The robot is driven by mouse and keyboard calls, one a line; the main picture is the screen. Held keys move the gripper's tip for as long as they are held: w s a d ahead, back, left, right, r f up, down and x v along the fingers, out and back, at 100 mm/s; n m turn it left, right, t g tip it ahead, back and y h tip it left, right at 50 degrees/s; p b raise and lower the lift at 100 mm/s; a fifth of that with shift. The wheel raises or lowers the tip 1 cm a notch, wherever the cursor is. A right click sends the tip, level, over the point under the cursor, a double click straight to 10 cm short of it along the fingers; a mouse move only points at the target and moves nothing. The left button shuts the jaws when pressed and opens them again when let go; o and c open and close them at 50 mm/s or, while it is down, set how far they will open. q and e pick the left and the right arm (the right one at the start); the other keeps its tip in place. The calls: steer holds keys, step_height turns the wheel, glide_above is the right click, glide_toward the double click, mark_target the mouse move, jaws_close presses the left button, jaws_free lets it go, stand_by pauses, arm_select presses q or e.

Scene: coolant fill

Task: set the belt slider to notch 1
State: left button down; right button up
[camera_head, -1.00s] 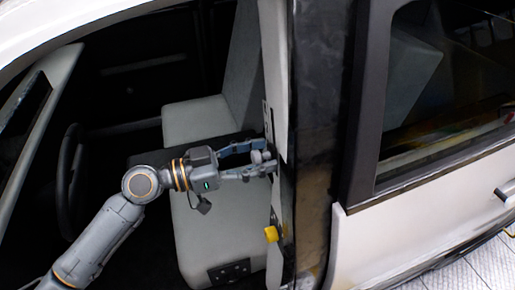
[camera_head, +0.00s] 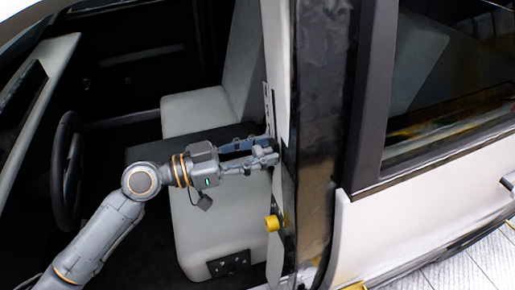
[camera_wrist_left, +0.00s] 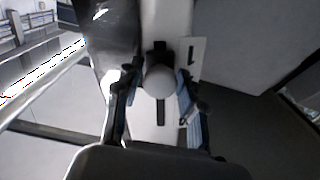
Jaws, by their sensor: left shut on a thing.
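The belt slider's round grey knob (camera_wrist_left: 159,80) sits on a pale slotted plate (camera_wrist_left: 187,77) on the car's door pillar, in the left wrist view. A dark slot shows below the knob and a small dark mark to its upper right. My left gripper (camera_head: 272,150) reaches in from the left to the pillar in the head view. Its fingers (camera_wrist_left: 155,92) lie on both sides of the knob and are shut on it. In the head view the fingers mostly hide the knob. The notch it sits at cannot be read. My right gripper is out of view.
A yellow knob (camera_head: 272,222) sticks out of the pillar below the gripper. Grey seats (camera_head: 193,117) and a steering wheel (camera_head: 67,172) are inside the cabin to the left. The closed rear door (camera_head: 430,215) is to the right.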

arm_select(q)
steer(key=shift+s+d+f+b, duration=0.15)
steer(key=shift+f+b, duration=0.1)
steer(key=shift+f, duration=0.25)
steer(key=shift+s+f+b, duration=0.15)
steer(key=shift+f+b, duration=0.1)
steer(key=shift+f, duration=0.25)
steer(key=c, duration=1)
jaws_free()
steer(key=v, duration=1.2)
steer(key=shift+r, duration=0.1)
